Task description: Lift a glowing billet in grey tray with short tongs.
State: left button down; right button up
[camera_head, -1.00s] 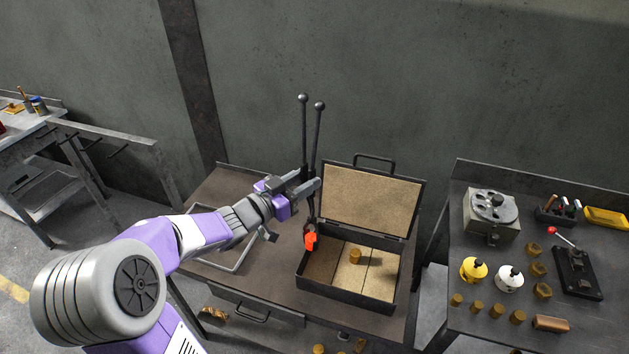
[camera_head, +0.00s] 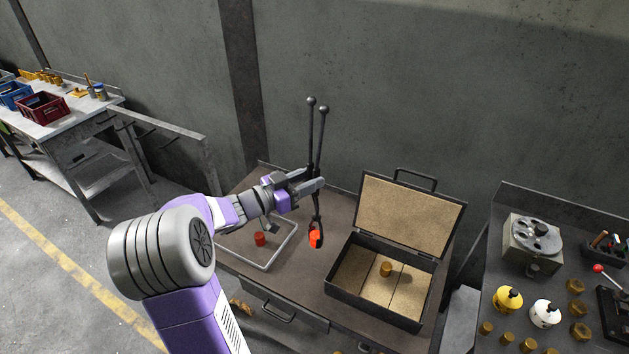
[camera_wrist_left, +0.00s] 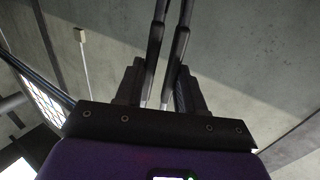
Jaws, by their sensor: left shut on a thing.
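My left gripper (camera_head: 308,186) is shut on the short tongs (camera_head: 312,138), which stand nearly upright with their ball-ended handles up. The tongs' lower jaws hold a glowing orange-red billet (camera_head: 315,239) above the table, between the grey tray and the open box. The left wrist view shows the two tong handles (camera_wrist_left: 164,50) between my fingers. The grey tray (camera_head: 246,264), a thin-rimmed frame, lies on the brown table to the left. A dull red billet (camera_head: 260,239) stands in it. My right gripper is not in view.
An open black box (camera_head: 374,313) with a tan lining and raised lid is right of the tongs, with a brass-coloured cylinder (camera_head: 386,269) inside. A right-hand bench holds a yellow pot (camera_head: 507,299), a white pot (camera_head: 544,313) and several brass parts. A bench with bins (camera_head: 42,108) stands far left.

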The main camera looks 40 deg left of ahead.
pick_arm(q)
jog(key=s+a+p, duration=0.2)
jog(key=s+a, duration=0.1)
jog(key=a, duration=0.8)
jog(key=s+a+p, duration=0.3)
jog(key=a, duration=0.9)
jog(key=shift+r, duration=0.15)
jog(key=shift+d, duration=0.1)
